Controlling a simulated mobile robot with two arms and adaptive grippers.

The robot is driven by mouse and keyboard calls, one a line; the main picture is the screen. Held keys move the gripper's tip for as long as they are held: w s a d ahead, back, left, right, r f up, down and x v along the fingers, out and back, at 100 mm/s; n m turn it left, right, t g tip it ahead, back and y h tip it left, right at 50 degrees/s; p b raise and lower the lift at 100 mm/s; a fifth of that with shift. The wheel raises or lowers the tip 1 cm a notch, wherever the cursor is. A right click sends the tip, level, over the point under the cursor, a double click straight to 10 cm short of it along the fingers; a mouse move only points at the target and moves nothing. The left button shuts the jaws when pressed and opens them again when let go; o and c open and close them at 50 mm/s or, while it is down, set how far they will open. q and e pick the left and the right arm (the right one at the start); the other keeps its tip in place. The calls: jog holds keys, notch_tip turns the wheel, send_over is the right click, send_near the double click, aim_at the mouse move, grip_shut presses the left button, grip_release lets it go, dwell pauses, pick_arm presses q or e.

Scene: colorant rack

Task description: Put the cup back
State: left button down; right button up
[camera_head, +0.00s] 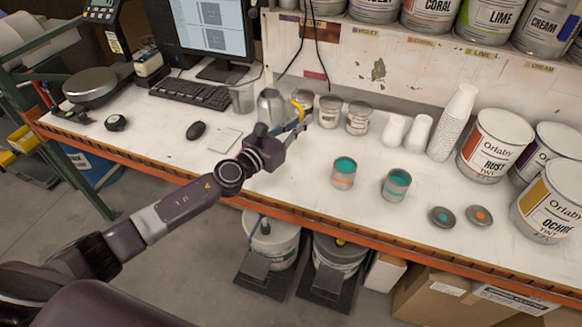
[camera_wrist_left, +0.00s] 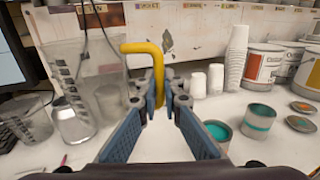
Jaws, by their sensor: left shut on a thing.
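The cup (camera_wrist_left: 88,65) is a clear measuring cup with dark markings and a yellow handle (camera_wrist_left: 157,62), at the left in the left wrist view. My left gripper (camera_wrist_left: 160,103) is shut on the lower part of the handle, which stands upright between its fingers. In the head view, my left gripper (camera_head: 297,128) is over the bench near the back, with the yellow handle (camera_head: 298,107) at its tip. The clear cup body is hard to make out there. I cannot tell whether the cup's base touches the bench. My right gripper is not in view.
A second clear measuring cup (camera_head: 243,98) and a grey metal container (camera_head: 271,106) stand close by. Small tins (camera_head: 358,117) and stacked white cups (camera_head: 455,122) are to the right. Two open tins with teal contents (camera_head: 344,172) (camera_head: 396,184) stand nearer the bench's front edge.

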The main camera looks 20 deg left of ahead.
pick_arm(q)
notch_tip(320, 180, down, 14)
jog(key=b, duration=1)
jog(key=shift+b, duration=0.35)
jog(key=shift+f+b, duration=1.65)
jog(key=shift+f, duration=0.65)
jog(key=shift+r, duration=0.1)
jog(key=c, duration=2.1)
grip_release()
